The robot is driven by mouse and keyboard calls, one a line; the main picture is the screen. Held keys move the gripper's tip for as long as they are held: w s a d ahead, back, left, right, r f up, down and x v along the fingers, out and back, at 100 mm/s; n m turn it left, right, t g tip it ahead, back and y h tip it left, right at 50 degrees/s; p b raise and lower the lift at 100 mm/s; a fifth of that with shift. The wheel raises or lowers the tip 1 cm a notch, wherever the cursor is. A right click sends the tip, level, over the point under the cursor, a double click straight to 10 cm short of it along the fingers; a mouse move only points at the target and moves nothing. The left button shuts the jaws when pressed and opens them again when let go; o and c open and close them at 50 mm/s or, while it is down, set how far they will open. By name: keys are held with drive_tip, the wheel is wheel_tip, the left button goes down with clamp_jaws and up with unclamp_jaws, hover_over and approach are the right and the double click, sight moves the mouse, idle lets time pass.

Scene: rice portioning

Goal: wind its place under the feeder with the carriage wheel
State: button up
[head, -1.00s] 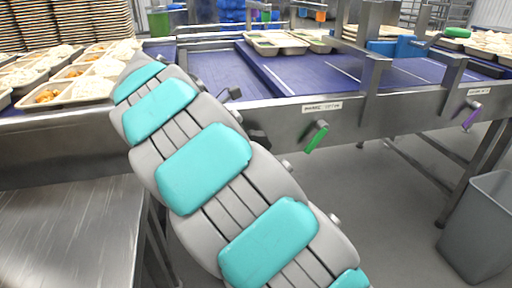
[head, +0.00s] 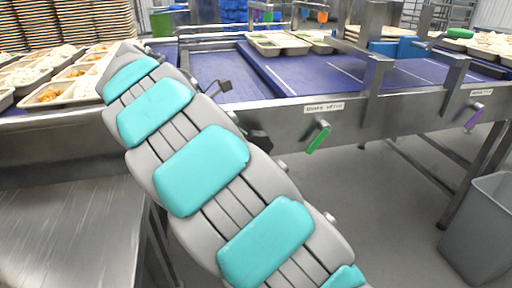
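My arm, grey with teal pads, rises across the left middle of the head view and covers part of the front rail. My gripper is mostly or wholly hidden behind it. A small dark part (head: 222,87) shows beside the upper arm, and another dark piece (head: 258,140) shows lower by the rail; I cannot tell whether these belong to the gripper or the machine. No carriage wheel can be made out clearly. Pale compartment trays (head: 278,44) sit on the blue belt (head: 300,75). A steel frame with a blue part (head: 400,48), possibly the feeder, stands over the belt to the right.
A green handle (head: 318,138) and a purple handle (head: 473,118) stick out from the labelled steel rail (head: 350,122). Filled trays (head: 50,93) line the left, with stacked trays behind. A steel table (head: 70,235) is at lower left, a grey bin (head: 480,230) at lower right.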

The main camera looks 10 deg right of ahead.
drive_tip(key=v, duration=0.4)
drive_tip(key=shift+a+r, duration=0.2)
drive_tip(key=shift+a, duration=0.1)
drive_tip(key=shift+s, duration=0.1)
